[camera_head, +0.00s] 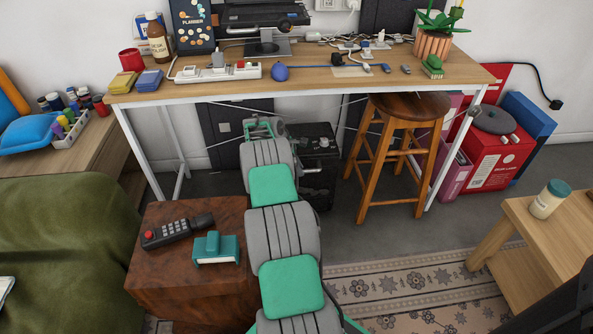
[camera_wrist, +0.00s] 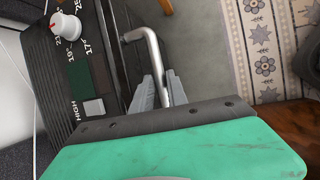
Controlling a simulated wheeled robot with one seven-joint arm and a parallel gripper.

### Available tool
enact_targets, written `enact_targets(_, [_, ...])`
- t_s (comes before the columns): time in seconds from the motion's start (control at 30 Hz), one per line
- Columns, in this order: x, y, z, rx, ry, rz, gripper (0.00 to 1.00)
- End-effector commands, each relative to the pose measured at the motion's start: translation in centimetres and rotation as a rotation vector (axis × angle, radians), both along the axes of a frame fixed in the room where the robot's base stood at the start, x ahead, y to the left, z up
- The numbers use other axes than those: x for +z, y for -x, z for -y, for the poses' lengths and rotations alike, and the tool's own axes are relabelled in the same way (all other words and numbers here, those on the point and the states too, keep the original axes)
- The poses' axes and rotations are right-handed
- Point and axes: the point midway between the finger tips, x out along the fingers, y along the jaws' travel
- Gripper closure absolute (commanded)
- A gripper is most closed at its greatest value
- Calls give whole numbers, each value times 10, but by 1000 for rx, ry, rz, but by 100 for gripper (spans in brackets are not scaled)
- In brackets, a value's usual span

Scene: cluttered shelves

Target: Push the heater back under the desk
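The heater is a black box (camera_head: 318,165) standing on the floor under the desk (camera_head: 330,85), partly behind my arm. In the wrist view its dark front panel (camera_wrist: 95,45) shows a white dial, a switch and the word HIGH. A bent metal handle (camera_wrist: 152,45) stands out from the panel. My gripper (camera_wrist: 160,82) has its two grey fingers close together on either side of the handle bar, and they look shut on it. In the head view my gripper (camera_head: 262,128) is at the heater's left side, and the contact is too small to see.
A wooden stool (camera_head: 408,105) stands right of the heater under the desk. A patterned rug (camera_head: 415,285) lies in front. Red boxes (camera_head: 495,150) stand at the right.

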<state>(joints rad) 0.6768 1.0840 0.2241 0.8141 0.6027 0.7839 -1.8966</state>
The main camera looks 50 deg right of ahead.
Motion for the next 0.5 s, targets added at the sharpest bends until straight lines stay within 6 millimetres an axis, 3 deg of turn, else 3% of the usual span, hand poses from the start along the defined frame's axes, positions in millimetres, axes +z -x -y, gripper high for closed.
enact_targets(0.2, [0,-2,-2,5,-1,0,63])
enact_targets(0.5, [4,-1,-2,2,0,1,62])
